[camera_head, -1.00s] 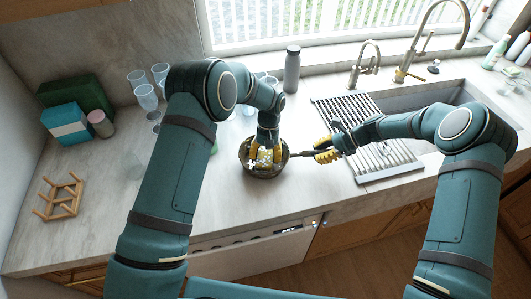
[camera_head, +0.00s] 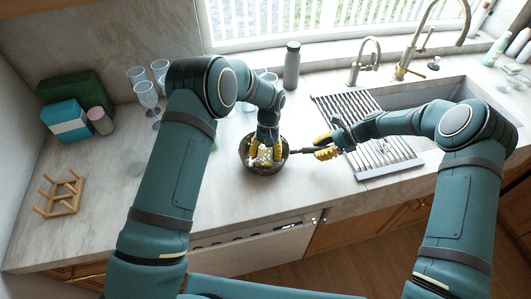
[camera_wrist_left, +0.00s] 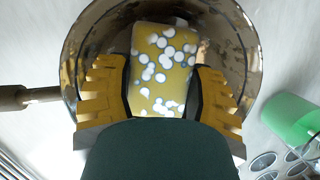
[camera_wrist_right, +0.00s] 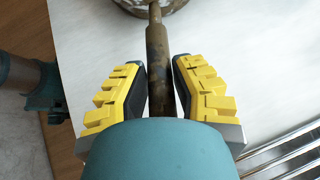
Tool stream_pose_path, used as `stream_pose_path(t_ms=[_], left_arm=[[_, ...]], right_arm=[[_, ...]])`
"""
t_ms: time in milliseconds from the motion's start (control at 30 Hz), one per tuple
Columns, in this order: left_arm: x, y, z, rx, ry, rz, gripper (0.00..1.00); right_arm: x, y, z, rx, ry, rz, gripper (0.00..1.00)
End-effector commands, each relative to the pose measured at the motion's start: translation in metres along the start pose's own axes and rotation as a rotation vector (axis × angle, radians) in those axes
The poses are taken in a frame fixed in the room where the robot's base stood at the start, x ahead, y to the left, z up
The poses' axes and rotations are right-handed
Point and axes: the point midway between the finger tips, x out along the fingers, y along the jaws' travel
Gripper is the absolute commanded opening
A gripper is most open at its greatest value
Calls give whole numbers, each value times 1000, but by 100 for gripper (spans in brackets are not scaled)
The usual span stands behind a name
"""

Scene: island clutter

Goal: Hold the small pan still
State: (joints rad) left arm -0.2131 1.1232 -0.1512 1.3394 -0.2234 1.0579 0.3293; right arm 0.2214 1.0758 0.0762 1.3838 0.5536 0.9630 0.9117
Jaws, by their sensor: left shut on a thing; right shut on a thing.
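The small pan (camera_head: 265,171) is a dark, mottled round pan on the counter near its front edge. Its handle (camera_head: 298,151) points right. My right gripper (camera_head: 318,147) is shut on the handle; the right wrist view shows the handle (camera_wrist_right: 157,60) running between the yellow fingers. My left gripper (camera_head: 265,151) points down into the pan, shut on a yellow block with white dots (camera_wrist_left: 163,65), likely a sponge. The block's underside and its contact with the pan floor are hidden.
A grey drying rack (camera_head: 377,150) lies right of the pan beside the sink (camera_head: 437,98). A grey bottle (camera_head: 291,68) stands behind. A green cup (camera_wrist_left: 290,118) is close to the pan. Several glasses (camera_head: 147,95) and a wooden rack (camera_head: 60,193) are at the left.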

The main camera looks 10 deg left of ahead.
Motion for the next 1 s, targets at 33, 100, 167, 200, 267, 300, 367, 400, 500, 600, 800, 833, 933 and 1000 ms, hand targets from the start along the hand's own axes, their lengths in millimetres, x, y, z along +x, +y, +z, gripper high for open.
stream_pose_path(t_ms=[33,100,167,200,267,300,367,400,500,600,800,833,933,1000], left_arm=[[1,0,0,0,0,0,30],[2,0,-1,0,0,0,30],[3,0,-1,0,0,0,30],[3,0,-1,0,0,0,30],[4,0,-1,0,0,0,30],[4,0,-1,0,0,0,30],[4,0,-2,0,0,0,30],[4,0,-3,-1,1,0,30],[3,-1,-8,-1,2,0,30],[0,-1,-16,0,2,0,30],[-3,-3,-24,0,1,0,30],[-3,-3,-24,0,1,0,30],[-3,-3,-24,0,1,0,30],[-3,-3,-24,0,1,0,30]], right_arm=[[1,1,0,1,0,2,0],[1,1,0,1,0,2,0],[1,1,0,1,0,2,0],[1,1,0,1,0,2,0],[1,1,0,0,0,2,0],[1,1,0,0,0,2,0],[1,1,-1,1,0,2,0],[1,1,0,1,0,2,0],[1,1,-1,1,0,2,0],[1,1,-1,1,0,2,0],[1,1,-1,1,0,2,0],[1,1,-1,1,0,2,0],[1,1,-1,1,0,2,0],[1,1,-1,1,0,2,0]])
